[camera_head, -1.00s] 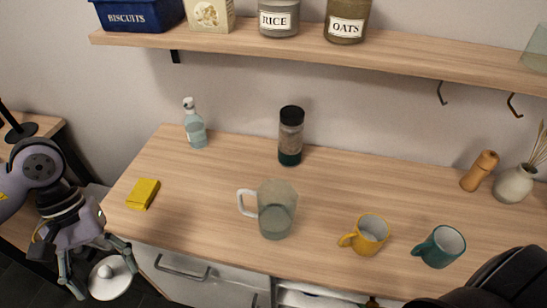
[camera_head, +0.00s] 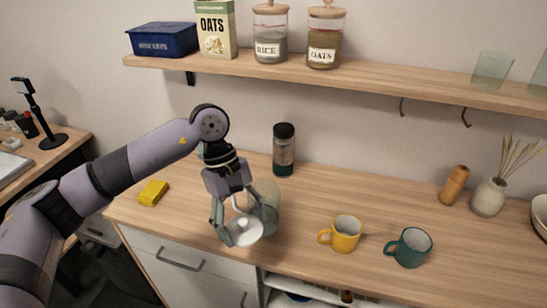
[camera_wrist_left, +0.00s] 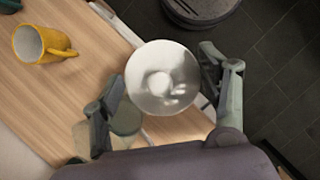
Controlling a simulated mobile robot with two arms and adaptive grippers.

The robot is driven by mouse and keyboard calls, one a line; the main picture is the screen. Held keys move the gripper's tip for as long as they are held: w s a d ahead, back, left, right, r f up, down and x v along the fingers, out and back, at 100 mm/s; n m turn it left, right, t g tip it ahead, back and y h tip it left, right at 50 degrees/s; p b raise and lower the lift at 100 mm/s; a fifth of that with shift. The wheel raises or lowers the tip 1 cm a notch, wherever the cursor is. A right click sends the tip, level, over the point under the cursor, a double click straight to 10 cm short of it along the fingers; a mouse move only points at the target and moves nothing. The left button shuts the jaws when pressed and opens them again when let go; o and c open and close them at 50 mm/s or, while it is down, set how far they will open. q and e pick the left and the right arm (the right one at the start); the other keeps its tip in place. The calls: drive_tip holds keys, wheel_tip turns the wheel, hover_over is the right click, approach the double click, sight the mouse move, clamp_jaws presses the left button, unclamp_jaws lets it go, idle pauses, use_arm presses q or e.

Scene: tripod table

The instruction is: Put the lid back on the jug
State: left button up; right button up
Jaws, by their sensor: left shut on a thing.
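My left gripper (camera_head: 244,224) is shut on the white round lid (camera_head: 240,232). The lid has a knob in its middle and looks slightly tilted in the head view. In the left wrist view the lid (camera_wrist_left: 165,80) sits between the two fingers. The clear greenish jug (camera_head: 267,203) stands upright on the counter, just behind the gripper and lid. The gripper and lid hide its left and front parts, including the handle. A bit of the jug (camera_wrist_left: 126,121) shows beside a finger in the left wrist view. The right gripper is not in view.
A yellow mug (camera_head: 345,235) and a teal mug (camera_head: 410,248) stand right of the jug. A dark-lidded bottle (camera_head: 284,150) stands behind it. A yellow sponge (camera_head: 153,192) lies at the left. A shelf (camera_head: 350,77) runs above.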

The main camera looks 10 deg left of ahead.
use_arm(q)
drive_tip(key=w+r+n+t, duration=0.1)
drive_tip(key=w+n, duration=0.2)
drive_tip(key=n, duration=0.2)
drive_tip(key=w+r+n+t, duration=0.2)
drive_tip(key=w+n, duration=0.1)
drive_tip(key=n, duration=0.2)
drive_tip(key=w+r+n+t+p, duration=0.1)
drive_tip(key=w+n+t, duration=0.1)
drive_tip(key=w+n, duration=0.2)
drive_tip(key=shift+w+d+r+n, duration=0.1)
drive_tip(key=shift+d+r+n, duration=0.3)
drive_tip(key=shift+w+a+f+n+t+y+b, duration=0.1)
drive_tip(key=shift+w+f+n+t+y+b, duration=0.25)
drive_tip(key=shift+w+f+n+b, duration=0.55)
drive_tip(key=shift+w+a+f+n+t+y+b, duration=0.15)
drive_tip(key=shift+w+f+n+t+y+b, duration=0.25)
drive_tip(key=shift+n, duration=0.85)
drive_tip(key=shift+w+a+f+n+t+y+b, duration=0.15)
drive_tip(key=shift+w+f+n+y+b, duration=0.1)
drive_tip(key=shift+w+f+n+b, duration=0.6)
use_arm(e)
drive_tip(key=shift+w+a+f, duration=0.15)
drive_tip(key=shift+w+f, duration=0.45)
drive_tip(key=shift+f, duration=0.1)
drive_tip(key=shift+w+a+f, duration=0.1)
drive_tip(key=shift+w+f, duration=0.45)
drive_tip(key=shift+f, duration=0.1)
